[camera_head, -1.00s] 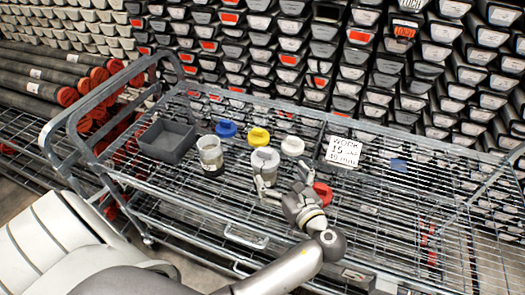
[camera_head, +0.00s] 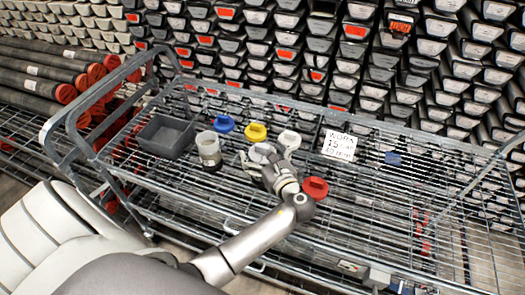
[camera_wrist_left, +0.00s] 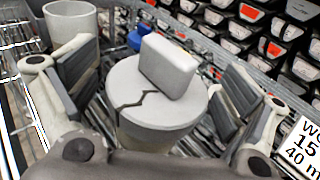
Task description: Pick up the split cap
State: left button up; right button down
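The split cap (camera_head: 262,151) is a pale grey disc with a raised block handle, and it sits on top of a jar. In the left wrist view the cap (camera_wrist_left: 150,112) shows a dark jagged crack across its top, left of the handle. My left gripper (camera_head: 264,165) is at the cap, coming from the front right. In the left wrist view the open fingers of my left gripper (camera_wrist_left: 155,90) stand on either side of the cap, with gaps on both sides. The jar's lower part is mostly hidden by the gripper. My right gripper is not in view.
An open jar (camera_head: 209,150) stands left of the gripper, with a grey tray (camera_head: 150,146) beyond. Blue (camera_head: 224,124), yellow (camera_head: 256,131) and white (camera_head: 289,139) caps lie behind; a red cap (camera_head: 315,187) lies right by the arm. A sign (camera_head: 340,146) stands farther right.

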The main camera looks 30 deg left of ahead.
pick_arm(q)
jog(key=c, duration=0.7)
